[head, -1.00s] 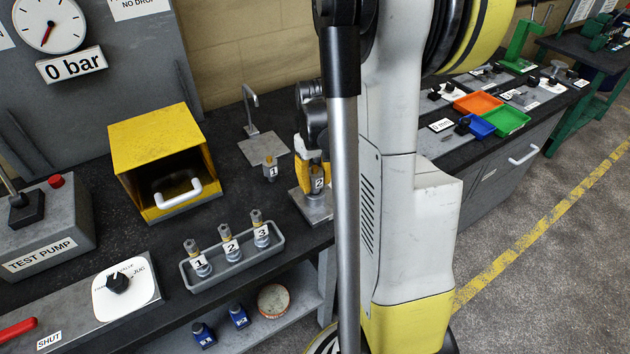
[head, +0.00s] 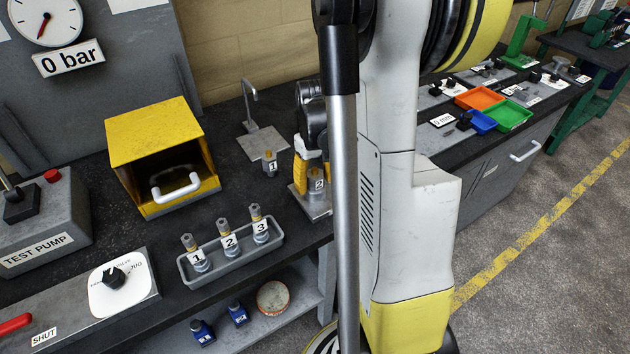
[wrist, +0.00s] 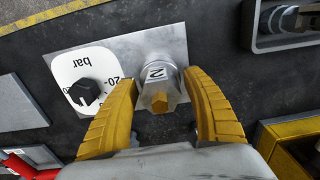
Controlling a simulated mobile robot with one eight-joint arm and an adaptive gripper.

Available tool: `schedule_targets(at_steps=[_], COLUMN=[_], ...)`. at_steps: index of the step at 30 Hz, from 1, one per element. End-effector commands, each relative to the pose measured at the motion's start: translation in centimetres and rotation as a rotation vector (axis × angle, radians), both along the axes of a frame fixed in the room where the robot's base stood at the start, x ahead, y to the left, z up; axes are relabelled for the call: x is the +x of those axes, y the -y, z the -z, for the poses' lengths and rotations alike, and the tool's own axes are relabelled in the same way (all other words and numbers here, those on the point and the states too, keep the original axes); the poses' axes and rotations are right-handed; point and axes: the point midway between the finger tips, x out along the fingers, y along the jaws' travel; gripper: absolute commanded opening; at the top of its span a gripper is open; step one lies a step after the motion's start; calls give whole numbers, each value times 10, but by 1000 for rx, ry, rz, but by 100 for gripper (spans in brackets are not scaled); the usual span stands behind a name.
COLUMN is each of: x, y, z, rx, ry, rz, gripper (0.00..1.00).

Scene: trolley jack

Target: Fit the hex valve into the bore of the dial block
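The hex valve (wrist: 158,86), a grey body with a brass hex end and a "2" label, stands between the yellow fingers of my gripper (wrist: 160,88) in the wrist view. The dial block (wrist: 112,50) shows in the wrist view as a metal plate with a white "bar" dial and black knob. The valve's lower end and the bore are hidden, so I cannot tell how deep it sits.
A grey tray (head: 226,268) with labelled valves 1, 2 and 3 stands left of the block. Another valve labelled 1 (head: 270,164) is by the hooked stand (head: 262,143). A yellow open box (head: 150,140) is further left. My arm column hides part of the bench.

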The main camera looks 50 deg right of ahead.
Motion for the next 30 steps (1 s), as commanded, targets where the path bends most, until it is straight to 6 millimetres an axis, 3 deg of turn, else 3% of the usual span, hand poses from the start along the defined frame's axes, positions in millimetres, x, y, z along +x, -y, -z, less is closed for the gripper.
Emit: schedule_targets(at_steps=[6, 10, 21, 30], x=[0, 0, 0, 0], y=[0, 0, 0, 0], z=[-1, -12, -90, -120], rx=[0, 0, 0, 0], ry=[0, 0, 0, 0], rz=[0, 0, 0, 0], gripper=[58, 58, 58, 58])
